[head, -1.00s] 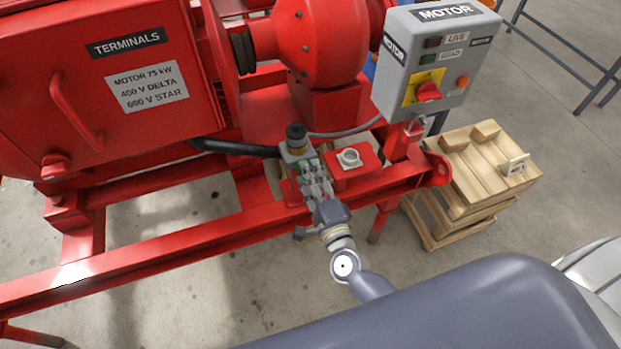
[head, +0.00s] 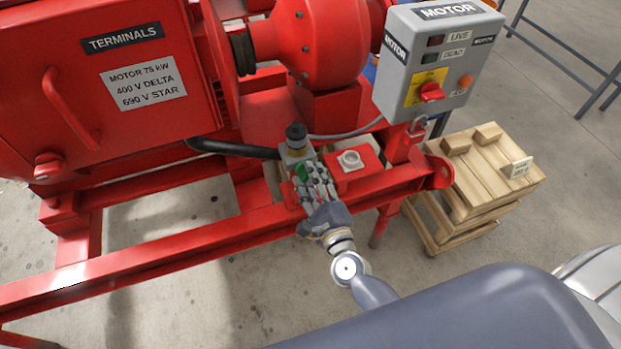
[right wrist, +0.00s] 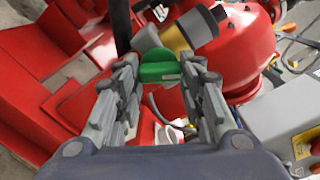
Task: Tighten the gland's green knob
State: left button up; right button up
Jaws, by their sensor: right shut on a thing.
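The green knob (right wrist: 160,66) of the gland shows in the right wrist view between my fingertips. It is a round disc with a raised bar across it. In the head view a small part of the green knob (head: 302,172) shows beside my fingers. My right gripper (head: 308,178) is shut on the knob, and in the right wrist view its fingers (right wrist: 158,72) lie on either side of the bar. Next to the knob stands a fitting with a dark cap (head: 296,131) and a yellowish band. My left gripper is not in view.
A grey motor switch box (head: 432,70) with a red rotary switch (head: 431,92) stands to the right. A red skid rail (head: 170,243) runs in front. A white square fitting (head: 351,160) sits right of my gripper. A wooden pallet stack (head: 480,185) stands on the floor.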

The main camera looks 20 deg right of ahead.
jog(key=o, duration=1.1)
jog(key=shift+s, duration=0.1)
jog(key=s, duration=1.2)
jog(key=shift+d, duration=0.2)
jog(key=shift+w, duration=0.1)
jog(key=s+f+n+g+y+p, duration=0.1)
jog(key=s+f+n+g, duration=0.3)
jog(key=f+n, duration=0.7)
jog(key=s+f+n+g+y+p, duration=0.1)
jog(key=s+f+n+g, duration=0.25)
jog(key=f, duration=1.35)
jog(key=s+d+f+n+g+h, duration=0.1)
jog(key=s+d+f+n+g, duration=0.1)
jog(key=s, duration=0.5)
jog(key=s+d+f+n+g, duration=0.3)
jog(key=s+f+n+g, duration=0.1)
jog(key=s+f, duration=0.4)
jog(key=s+d+f+n+g+h, duration=0.1)
jog(key=s+d+f+n+g, duration=0.1)
jog(key=s+f+n, duration=0.3)
jog(key=shift+s+d+f+n+g+h+p, duration=0.15)
jog(key=shift+s+f+g, duration=0.1)
jog(key=shift+s, duration=0.3)
jog(key=shift+s+d+f+n+g+h+p, duration=0.1)
jog(key=shift+s+f+g, duration=0.15)
jog(key=shift+s, duration=0.25)
jog(key=shift+s+d+f+n+g+h+p, duration=0.15)
jog(key=shift+s+g, duration=0.1)
jog(key=shift+s, duration=0.3)
